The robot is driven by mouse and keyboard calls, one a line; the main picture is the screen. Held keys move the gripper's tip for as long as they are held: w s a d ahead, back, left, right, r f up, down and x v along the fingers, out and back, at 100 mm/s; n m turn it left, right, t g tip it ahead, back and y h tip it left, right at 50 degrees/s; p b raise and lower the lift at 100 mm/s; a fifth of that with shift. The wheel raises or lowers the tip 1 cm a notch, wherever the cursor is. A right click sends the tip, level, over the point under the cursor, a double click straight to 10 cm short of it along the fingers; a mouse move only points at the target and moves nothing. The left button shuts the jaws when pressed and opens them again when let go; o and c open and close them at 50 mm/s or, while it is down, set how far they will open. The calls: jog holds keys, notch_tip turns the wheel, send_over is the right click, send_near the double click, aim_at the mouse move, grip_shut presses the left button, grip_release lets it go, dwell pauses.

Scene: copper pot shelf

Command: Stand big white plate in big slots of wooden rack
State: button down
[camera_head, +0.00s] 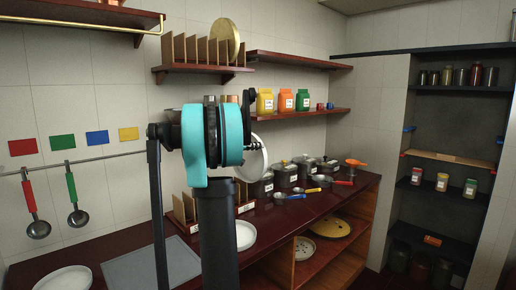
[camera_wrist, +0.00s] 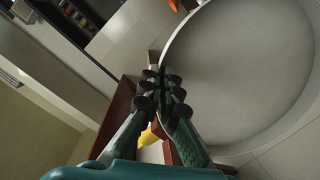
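A white plate (camera_wrist: 245,65) fills the right of the wrist view. My gripper (camera_wrist: 163,92) is shut on its rim. In the head view this plate (camera_head: 254,160) is raised above the counter, tilted on edge and partly hidden behind my arm; the fingers are hidden there. A wooden rack (camera_head: 188,209) with upright dividers and white labels stands on the counter, its middle hidden by my arm.
Another white plate (camera_head: 65,279) lies at the front left beside a grey mat (camera_head: 150,268). An upper shelf holds another wooden rack (camera_head: 197,50) and a yellow plate (camera_head: 226,38). Several dark pots (camera_head: 286,176) and ladles stand at the counter's right.

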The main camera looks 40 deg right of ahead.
jog(key=shift+w+a, duration=0.1)
send_over(249, 168)
jog(key=a, duration=0.3)
jog(key=shift+f, duration=0.65)
jog(key=shift+g, duration=0.3)
jog(key=shift+f, duration=5.65)
jog(key=c, duration=1.6)
grip_release()
jog(key=shift+c, duration=0.2)
jog(key=shift+a, duration=0.15)
jog(key=shift+c, duration=0.4)
